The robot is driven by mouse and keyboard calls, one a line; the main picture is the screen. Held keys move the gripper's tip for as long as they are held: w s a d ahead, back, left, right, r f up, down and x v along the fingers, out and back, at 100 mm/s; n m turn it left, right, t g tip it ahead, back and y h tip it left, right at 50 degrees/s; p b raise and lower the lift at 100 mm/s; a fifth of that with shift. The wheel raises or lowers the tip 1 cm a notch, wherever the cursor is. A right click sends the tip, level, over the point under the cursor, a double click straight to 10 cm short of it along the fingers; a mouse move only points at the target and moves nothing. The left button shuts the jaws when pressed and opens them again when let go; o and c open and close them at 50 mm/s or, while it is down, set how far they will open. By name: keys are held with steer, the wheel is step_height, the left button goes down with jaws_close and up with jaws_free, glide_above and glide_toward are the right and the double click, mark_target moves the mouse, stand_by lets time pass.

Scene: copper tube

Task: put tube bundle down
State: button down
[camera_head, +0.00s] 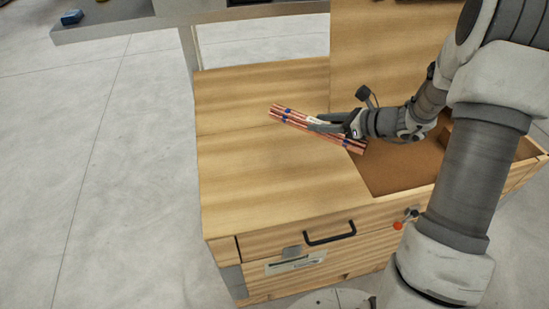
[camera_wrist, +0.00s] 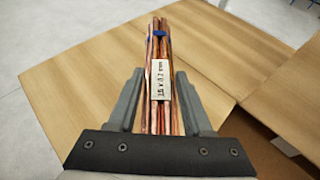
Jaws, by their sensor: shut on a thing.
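The tube bundle (camera_head: 290,116) is a set of long copper tubes bound with blue bands. In the wrist view the bundle (camera_wrist: 160,50) carries a white label (camera_wrist: 160,80) and runs away from me between the fingers. My gripper (camera_head: 325,124) is shut on the bundle near its middle, and it also shows in the wrist view (camera_wrist: 160,98). The bundle lies over the wooden top (camera_head: 250,160) of the cabinet, with its right end near the edge of the open compartment. I cannot tell whether it touches the top. Part of it is hidden by my gripper.
An open brown compartment (camera_head: 395,172) lies to the right of the wooden top, with a tall wooden panel (camera_head: 385,50) behind. A drawer with a black handle (camera_head: 330,234) is in front. A grey shelf (camera_head: 130,28) stands at the back left. The left of the top is clear.

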steer(key=shift+w+a+r, duration=0.2)
steer(key=shift+w+r, duration=0.05)
steer(key=s+a+f+b, duration=0.1)
steer(key=a+f, duration=0.1)
steer(key=a, duration=0.1)
steer(key=s+a+f+b, duration=0.1)
steer(key=s+a+f, duration=0.1)
steer(key=a, duration=0.1)
steer(key=s+a+f+b, duration=0.1)
steer(key=s+a+f, duration=0.1)
steer(key=a+f, duration=0.1)
steer(key=shift+s+a, duration=0.25)
steer(key=shift+a, duration=0.2)
steer(key=shift+f+b, duration=0.65)
steer(key=shift+f, duration=1.35)
steer(key=shift+f, duration=0.1)
steer(key=shift+c, duration=1.6)
jaws_free()
